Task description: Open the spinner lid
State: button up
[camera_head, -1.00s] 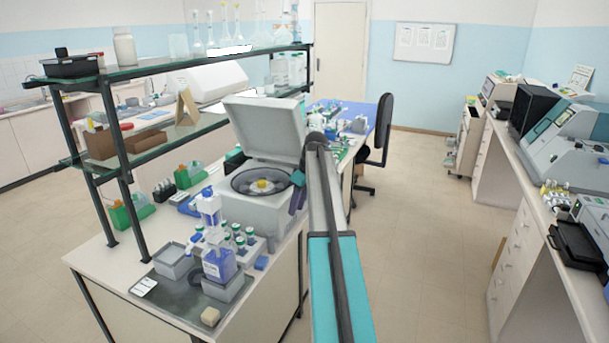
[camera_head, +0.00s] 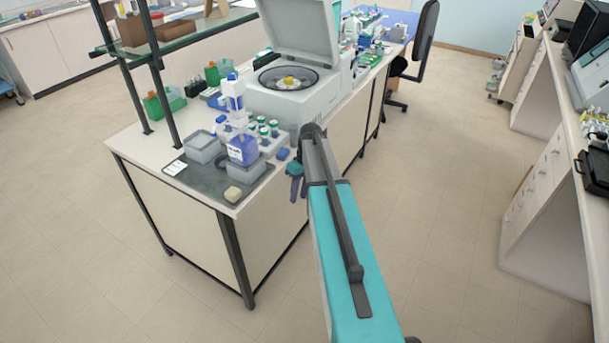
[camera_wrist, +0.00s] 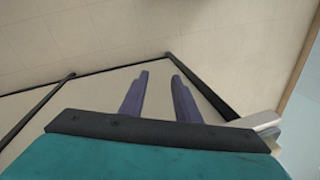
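The spinner (camera_head: 295,105) is a white box on the bench with a round dark bowl (camera_head: 288,78) and a yellow hub in its middle. Its lid (camera_head: 300,30) stands upright at the back, open, its top edge cut off by the picture. My gripper (camera_head: 297,178) hangs in front of the bench, lower than the spinner and apart from it. The wrist view shows my gripper's two purple fingers (camera_wrist: 160,76) spread with an empty gap between them. The spinner is not seen in the wrist view.
A glass shelf (camera_head: 190,32) stands at the left. The aisle floor (camera_head: 450,190) to the right is clear; a black chair (camera_head: 422,50) stands beyond.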

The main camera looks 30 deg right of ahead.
jog(key=s+a+f+m+g+b, duration=0.1)
jog(key=s+a+f+b, duration=0.1)
jog(key=s+a+f, duration=0.7)
jog(key=s+a+f+g+b, duration=0.1)
jog(key=s+a+f+g, duration=0.1)
jog(key=s+a+f, duration=0.7)
jog(key=s+a+f+g+b, duration=0.1)
jog(key=s+a+f, duration=0.1)
jog(key=s+f, duration=0.3)
jog(key=s+a+f+g+h+b, duration=0.1)
jog(key=s+a+f, duration=0.2)
jog(key=s+f, duration=0.2)
jog(key=s+a+f+m+h+b, duration=0.1)
jog(key=s+f, duration=0.4)
jog(key=s, duration=0.5)
jog(key=shift+s+a+f+g, duration=0.25)
jog(key=shift+a+g, duration=0.15)
jog(key=shift+a, duration=0.5)
jog(key=shift+a+r, duration=0.1)
